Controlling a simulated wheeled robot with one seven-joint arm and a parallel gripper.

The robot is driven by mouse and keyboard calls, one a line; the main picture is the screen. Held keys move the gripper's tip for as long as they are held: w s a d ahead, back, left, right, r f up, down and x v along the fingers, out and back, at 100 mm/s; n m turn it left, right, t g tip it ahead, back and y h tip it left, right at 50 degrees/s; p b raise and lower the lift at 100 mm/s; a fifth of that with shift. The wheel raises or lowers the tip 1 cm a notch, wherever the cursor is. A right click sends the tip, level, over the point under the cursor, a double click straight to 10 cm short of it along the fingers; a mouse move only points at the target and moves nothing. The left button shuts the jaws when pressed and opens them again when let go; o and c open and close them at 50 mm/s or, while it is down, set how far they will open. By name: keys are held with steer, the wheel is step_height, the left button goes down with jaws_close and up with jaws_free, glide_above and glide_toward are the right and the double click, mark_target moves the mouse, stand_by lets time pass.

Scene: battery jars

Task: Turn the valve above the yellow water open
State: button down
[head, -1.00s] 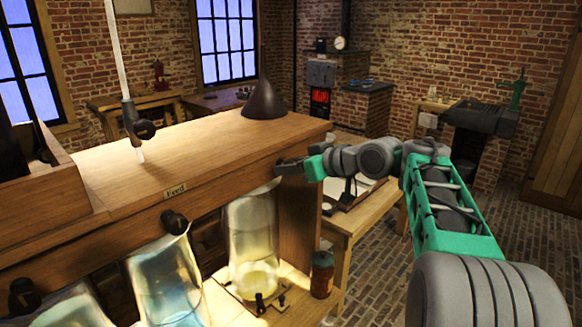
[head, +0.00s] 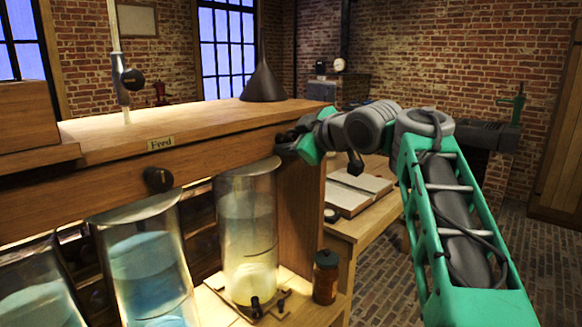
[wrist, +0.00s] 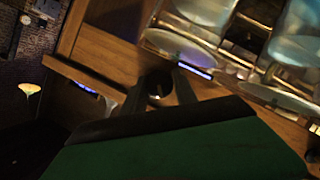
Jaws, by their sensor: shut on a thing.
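The glass jar with pale yellow water (head: 248,225) stands at the right end of the wooden bench in the head view. My gripper (head: 284,145) is at the bench's front beam, above and slightly right of this jar. In the wrist view, the two dark fingers of my gripper (wrist: 160,92) are on either side of a round dark valve knob (wrist: 155,82), shut on it. In the head view, my gripper largely hides this knob. How far the valve is turned cannot be told.
Jars of blue water (head: 150,265) stand left of the yellow one, with another dark knob (head: 158,179) above. A brown bottle (head: 326,277) stands right of the yellow jar. A dark cone (head: 263,84) sits on the bench top. An open book (head: 357,190) lies on a table behind.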

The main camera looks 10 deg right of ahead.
steer(key=n+t+b, duration=0.1)
steer(key=n+b, duration=0.1)
steer(key=b, duration=0.3)
steer(key=f+n+t+h+b, duration=0.1)
steer(key=n+b, duration=0.2)
steer(key=b, duration=0.3)
steer(key=shift+s+a+t, duration=0.1)
steer(key=shift+t, duration=0.2)
steer(key=n+t+b, duration=0.1)
steer(key=n+b, duration=0.1)
steer(key=b, duration=0.2)
steer(key=shift+r+n, duration=0.2)
steer(key=shift+n, duration=0.2)
steer(key=shift+r+n+b, duration=0.1)
steer(key=shift+n+b, duration=0.2)
steer(key=shift+b, duration=0.2)
steer(key=shift+r, duration=0.1)
steer(key=c, duration=1)
jaws_free()
steer(key=shift+t, duration=0.3)
